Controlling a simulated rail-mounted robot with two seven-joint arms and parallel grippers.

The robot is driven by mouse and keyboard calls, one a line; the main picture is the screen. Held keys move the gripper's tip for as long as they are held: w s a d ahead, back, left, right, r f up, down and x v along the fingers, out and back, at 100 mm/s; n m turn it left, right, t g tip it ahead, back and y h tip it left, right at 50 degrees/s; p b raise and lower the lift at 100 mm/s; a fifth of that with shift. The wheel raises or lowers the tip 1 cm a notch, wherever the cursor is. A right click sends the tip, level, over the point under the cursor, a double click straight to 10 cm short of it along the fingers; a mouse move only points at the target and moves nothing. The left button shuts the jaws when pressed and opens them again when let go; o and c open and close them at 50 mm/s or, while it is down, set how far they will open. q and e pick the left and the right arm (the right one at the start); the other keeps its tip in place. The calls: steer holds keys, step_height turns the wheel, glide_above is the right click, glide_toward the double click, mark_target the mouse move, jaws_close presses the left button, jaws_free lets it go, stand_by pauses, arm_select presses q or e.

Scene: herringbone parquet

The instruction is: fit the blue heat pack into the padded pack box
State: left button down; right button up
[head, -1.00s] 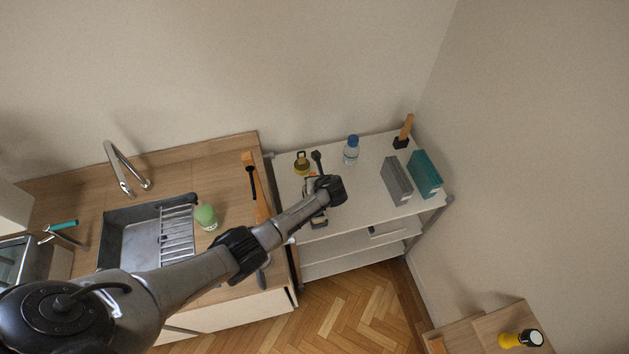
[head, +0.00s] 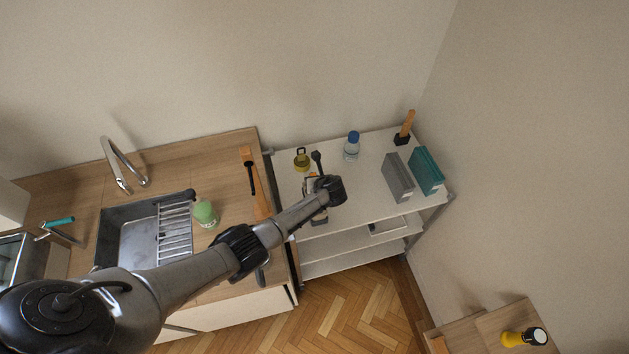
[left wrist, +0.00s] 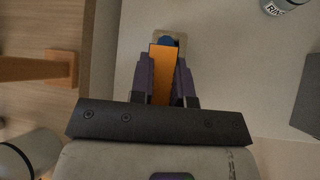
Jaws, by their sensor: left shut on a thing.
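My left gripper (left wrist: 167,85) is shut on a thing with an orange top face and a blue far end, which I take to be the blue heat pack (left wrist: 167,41). Its lower part is hidden. A small beige shape (left wrist: 155,37) shows around the blue end; it may be the padded pack box, but I cannot tell whether the pack is inside it or above it. In the head view the gripper (head: 318,215) is over the left part of the white shelf top, and my arm hides most of what it holds. My right gripper is not in view.

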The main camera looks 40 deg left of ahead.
arm_select(q)
steer(key=shift+f, duration=0.25)
steer(key=c, duration=1.1)
jaws_free()
steer(key=shift+c, duration=0.2)
steer(key=shift+o, duration=0.7)
steer(key=p+v, duration=0.1)
steer(key=v, duration=1.2)
steer(key=shift+d+r, duration=0.3)
